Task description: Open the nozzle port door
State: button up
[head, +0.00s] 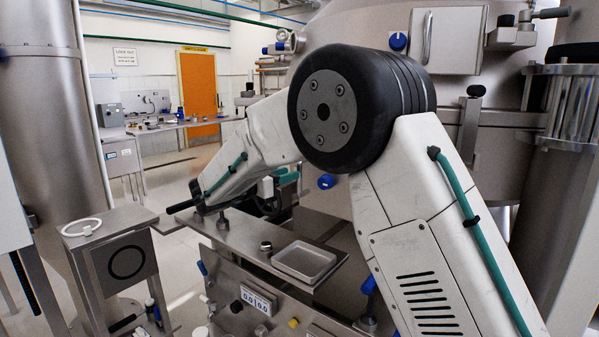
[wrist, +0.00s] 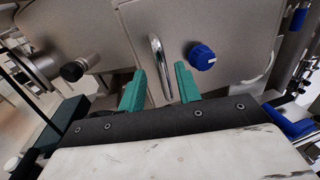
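In the wrist view my gripper (wrist: 160,82) is open, with its two teal fingers apart. A curved metal handle (wrist: 156,60) on a grey metal door panel (wrist: 183,22) stands ahead of the fingers. The handle's lower end shows in the gap between them, with no contact visible; its depth is unclear. A blue knob (wrist: 202,56) is right of the handle. In the head view the teal fingers of my gripper (head: 284,178) are partly hidden by my arm, which also hides this handle. A blue knob (head: 327,181) shows just right of them.
Another panel (head: 455,42) with a bar handle is high on the machine, beside a blue knob (head: 397,41). A steel bench with a shallow tray (head: 305,262) lies below my arm. A dark knob (wrist: 73,71) projects left of my gripper.

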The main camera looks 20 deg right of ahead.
aim_at(299, 168)
jog(key=shift+x, duration=2.7)
grip_shut()
